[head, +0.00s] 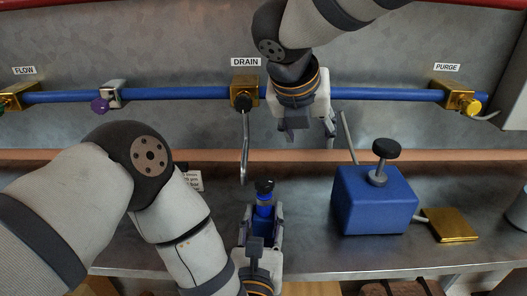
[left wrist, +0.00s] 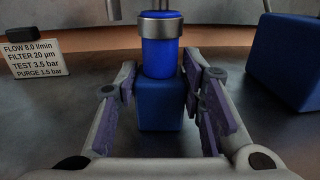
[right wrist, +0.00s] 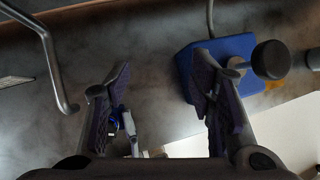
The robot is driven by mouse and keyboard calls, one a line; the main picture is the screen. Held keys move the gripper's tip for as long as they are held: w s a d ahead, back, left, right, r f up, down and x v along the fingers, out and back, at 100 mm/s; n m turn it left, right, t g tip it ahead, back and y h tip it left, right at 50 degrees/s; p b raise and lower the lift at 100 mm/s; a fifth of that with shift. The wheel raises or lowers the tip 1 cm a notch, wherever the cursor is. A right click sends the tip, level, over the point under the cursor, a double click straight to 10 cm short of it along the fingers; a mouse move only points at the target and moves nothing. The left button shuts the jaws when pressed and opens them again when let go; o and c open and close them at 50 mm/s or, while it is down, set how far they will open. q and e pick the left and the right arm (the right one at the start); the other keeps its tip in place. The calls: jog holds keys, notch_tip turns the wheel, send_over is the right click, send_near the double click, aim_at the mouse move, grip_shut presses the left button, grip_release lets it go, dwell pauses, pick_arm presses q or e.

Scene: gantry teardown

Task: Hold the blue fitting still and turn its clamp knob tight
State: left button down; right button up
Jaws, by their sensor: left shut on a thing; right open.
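A small blue fitting (head: 264,207) with a black knob (head: 265,186) on top stands upright near the front of the bench. My left gripper (head: 264,222) is shut on it from the front. In the left wrist view the fitting's square blue base (left wrist: 160,110) is between the pads, with a blue cylinder and metal collar above; its knob is out of frame. My right gripper (head: 312,132) is open and empty, behind, above and to the right of the fitting.
A larger blue block (head: 374,205) with a black knob (head: 387,149) stands to the right. A bent metal lever (head: 245,150) hangs from the drain valve (head: 245,90) behind the fitting. A blue pipe (head: 185,95) runs along the back wall. A brass plate (head: 451,225) lies far right.

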jog(key=m+g+y, duration=0.2)
send_near(264, 181)
jog(key=v, duration=0.3)
jog(key=x, duration=1.1)
jog(key=shift+w+f, duration=0.15)
jog(key=shift+f, duration=0.25)
jog(key=shift+c, duration=0.5)
